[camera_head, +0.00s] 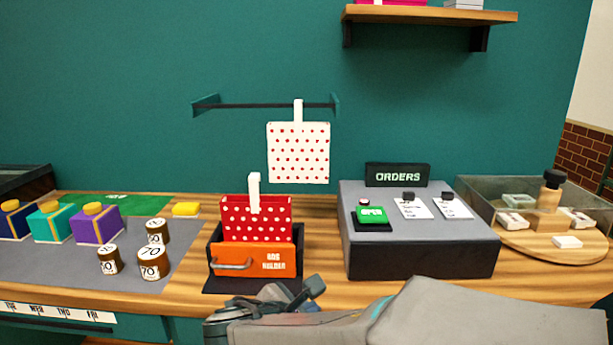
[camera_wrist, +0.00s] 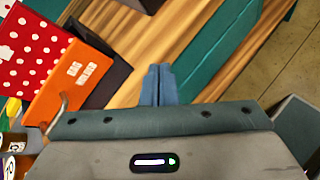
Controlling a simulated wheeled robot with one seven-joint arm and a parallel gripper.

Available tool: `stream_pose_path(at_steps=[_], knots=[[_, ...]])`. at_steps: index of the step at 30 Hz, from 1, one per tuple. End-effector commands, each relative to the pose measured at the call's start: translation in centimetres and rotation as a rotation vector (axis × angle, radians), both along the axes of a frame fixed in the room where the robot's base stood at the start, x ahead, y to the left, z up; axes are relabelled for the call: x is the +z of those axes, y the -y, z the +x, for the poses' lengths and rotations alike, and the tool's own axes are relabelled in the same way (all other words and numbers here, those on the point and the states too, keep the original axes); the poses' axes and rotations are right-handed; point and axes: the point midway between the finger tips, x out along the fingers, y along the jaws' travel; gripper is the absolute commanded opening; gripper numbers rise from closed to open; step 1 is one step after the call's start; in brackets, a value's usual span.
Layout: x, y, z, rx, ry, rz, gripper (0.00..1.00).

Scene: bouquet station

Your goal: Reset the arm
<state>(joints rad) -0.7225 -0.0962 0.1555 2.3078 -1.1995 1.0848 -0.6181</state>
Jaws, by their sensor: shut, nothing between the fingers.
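My gripper shows in the wrist view (camera_wrist: 158,85) with its two blue-grey fingers together and nothing between them. In the head view my arm reaches in from the lower right, and its end (camera_head: 292,292) is in front of the bag holder. The orange bag holder (camera_head: 228,259) stands on the wooden counter, with a red bag with white dots (camera_head: 272,222) upright in it. In the wrist view the holder (camera_wrist: 65,88) and the red bag (camera_wrist: 25,45) lie to the left of the fingers, apart from them.
A white dotted bag (camera_head: 298,165) hangs from a wall rail (camera_head: 240,105). The grey orders box (camera_head: 420,250) stands right of the holder. Farther right is a glass-sided bin (camera_head: 480,199) beside a round wooden board (camera_head: 533,246). Coloured boxes (camera_head: 97,228) and labelled jars (camera_head: 152,262) stand on a grey mat at left.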

Motion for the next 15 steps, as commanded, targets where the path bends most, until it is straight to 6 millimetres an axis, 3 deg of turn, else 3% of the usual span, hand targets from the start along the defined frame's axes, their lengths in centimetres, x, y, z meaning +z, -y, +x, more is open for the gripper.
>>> stream_pose_path(at_steps=[1,6,10,15], knots=[[0.5,3.1,-0.5,-0.137,-0.018,0.098,0.0],[-0.4,10.2,-3.7,-0.604,-0.047,0.459,0.0],[-0.6,13.4,-6.7,-0.968,-0.026,0.743,0.0],[-0.2,15.2,-9.6,-1.409,0.047,1.109,0.0]])
